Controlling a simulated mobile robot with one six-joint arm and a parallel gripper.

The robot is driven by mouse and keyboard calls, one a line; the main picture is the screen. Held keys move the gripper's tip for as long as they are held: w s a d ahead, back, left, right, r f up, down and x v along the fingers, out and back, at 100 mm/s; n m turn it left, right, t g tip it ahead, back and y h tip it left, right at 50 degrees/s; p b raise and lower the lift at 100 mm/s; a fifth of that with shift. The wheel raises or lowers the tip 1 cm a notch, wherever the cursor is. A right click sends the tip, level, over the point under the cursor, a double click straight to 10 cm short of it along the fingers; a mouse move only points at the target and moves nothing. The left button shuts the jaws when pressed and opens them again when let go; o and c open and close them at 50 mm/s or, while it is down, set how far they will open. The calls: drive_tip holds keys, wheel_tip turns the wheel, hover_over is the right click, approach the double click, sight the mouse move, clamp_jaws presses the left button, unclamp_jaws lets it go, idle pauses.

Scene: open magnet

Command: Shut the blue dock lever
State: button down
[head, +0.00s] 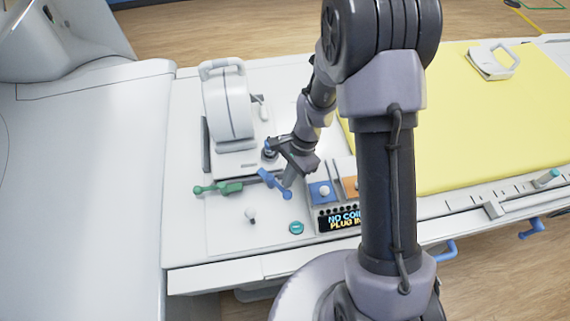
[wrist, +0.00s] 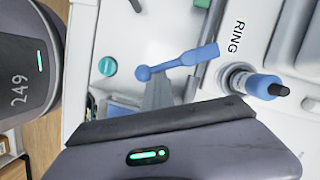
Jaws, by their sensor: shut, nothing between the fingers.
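The blue dock lever (head: 272,183) sits on the white table panel, in front of the white upright coil unit (head: 229,105). In the wrist view the blue lever (wrist: 178,62) has a round knob at its left end and a wider flat part at its right end. My gripper (head: 289,180) is shut and empty, right beside the lever. In the wrist view its grey fingertips (wrist: 160,84) are close to the lever's bar near the knob. I cannot tell whether they touch it. My gripper hides part of the panel behind it.
A green lever (head: 218,188) lies left of the blue one. A teal button (head: 297,228), a small white-knobbed switch (head: 251,215), a blue knob block (head: 322,191) and a lit display (head: 338,220) are nearby. A blue plug (wrist: 255,84) stands near the "RING" label.

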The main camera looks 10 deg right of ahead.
drive_tip(key=m+b, duration=0.1)
drive_tip(key=m, duration=0.1)
drive_tip(key=s+a+m+t+b, duration=0.1)
drive_tip(key=shift+s+a+f+m, duration=0.1)
drive_tip(key=shift+s+a+m, duration=0.1)
drive_tip(key=shift+m, duration=0.2)
drive_tip(key=shift+s+a+m, duration=0.15)
drive_tip(key=shift+a+m, duration=0.05)
drive_tip(key=shift+m, duration=0.1)
drive_tip(key=shift+s+a, duration=0.15)
